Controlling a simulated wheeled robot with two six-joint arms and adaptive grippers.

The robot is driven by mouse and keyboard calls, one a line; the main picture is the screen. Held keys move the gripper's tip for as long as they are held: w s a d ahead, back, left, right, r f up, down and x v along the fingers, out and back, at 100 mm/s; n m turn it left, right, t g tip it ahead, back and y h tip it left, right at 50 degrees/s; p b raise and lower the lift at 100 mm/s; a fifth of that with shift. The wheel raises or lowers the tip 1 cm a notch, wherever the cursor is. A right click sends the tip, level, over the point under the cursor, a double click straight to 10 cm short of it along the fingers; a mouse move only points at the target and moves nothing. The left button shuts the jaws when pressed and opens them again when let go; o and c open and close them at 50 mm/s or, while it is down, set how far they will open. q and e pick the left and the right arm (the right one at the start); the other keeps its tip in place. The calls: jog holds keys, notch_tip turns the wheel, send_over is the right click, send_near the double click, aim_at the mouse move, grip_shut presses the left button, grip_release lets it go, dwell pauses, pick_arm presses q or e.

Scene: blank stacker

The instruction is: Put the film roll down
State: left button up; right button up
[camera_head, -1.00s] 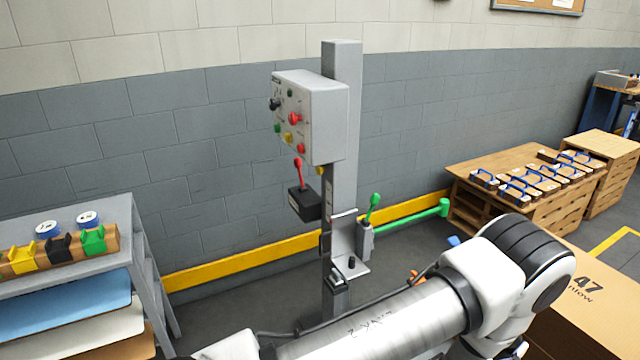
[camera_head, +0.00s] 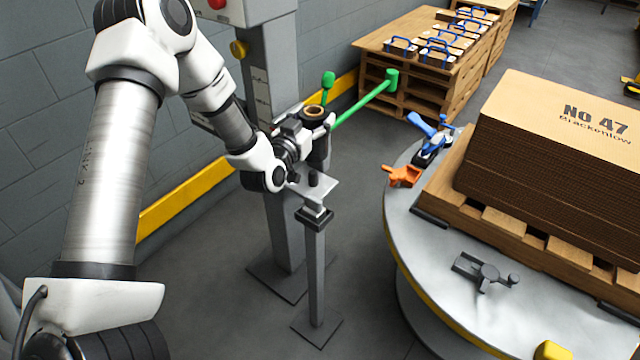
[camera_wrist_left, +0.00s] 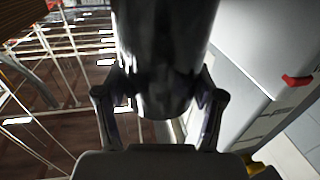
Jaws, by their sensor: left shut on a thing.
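The film roll (camera_head: 318,150) is a dark, upright cylinder with a tan core ring at its top. My left gripper (camera_head: 312,128) is shut around its side, and the roll also fills the upper middle of the left wrist view (camera_wrist_left: 165,60) between the two fingers. A small grey plate (camera_head: 325,190) with a short black peg (camera_head: 313,179) tops a post. The roll's lower end shows just above and behind the peg; I cannot tell the gap. My right gripper is not in view.
A grey column (camera_head: 275,110) stands behind the post. A green bar (camera_head: 360,101) reaches out right of the roll. A round turntable (camera_head: 410,245) carries a pallet of cardboard (camera_head: 560,130), with orange (camera_head: 403,176) and blue (camera_head: 430,138) clamps. Grey floor lies between.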

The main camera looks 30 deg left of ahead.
aim_at(308, 158)
pick_arm(q)
notch_tip(308, 158, down, 10)
jog(key=b, duration=0.2)
jog(key=shift+s+r+b, duration=0.15)
jog(key=shift+r+b, duration=0.05)
jog(key=shift+b, duration=0.15)
jog(key=o, duration=1.5)
jog(key=shift+r, duration=0.2)
jog(key=s+p, duration=0.1)
jog(key=s, duration=0.6)
jog(key=shift+s+d+p, duration=0.25)
jog(key=shift+d+p, duration=0.1)
jog(key=shift+d, duration=0.05)
